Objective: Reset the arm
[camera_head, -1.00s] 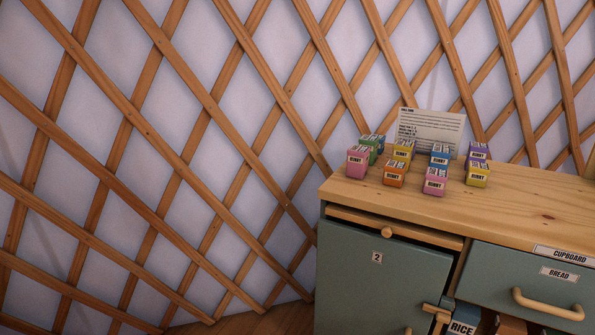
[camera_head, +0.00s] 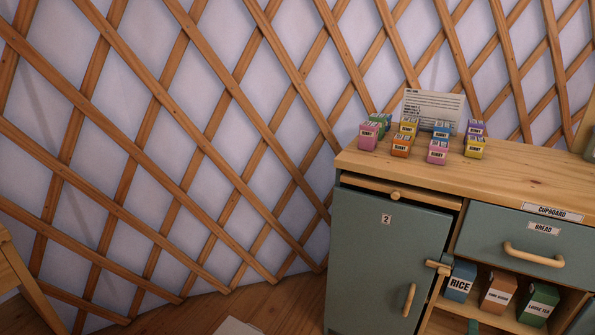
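Neither of my arms nor grippers shows in the head view. The view holds a green-grey cupboard (camera_head: 385,258) with a wooden top at the right. Its door, marked 2, looks shut or nearly so. Several small coloured boxes stand on top, among them a pink box (camera_head: 368,137), an orange box (camera_head: 401,146) and a yellow box (camera_head: 474,148). A printed card (camera_head: 432,108) stands upright behind them.
A drawer labelled BREAD (camera_head: 520,240) is shut. Below it an open shelf holds a blue RICE box (camera_head: 461,281) and other boxes. A wooden piece of furniture (camera_head: 18,283) shows at the lower left. A lattice wall (camera_head: 180,150) stands behind. Floor shows at the bottom.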

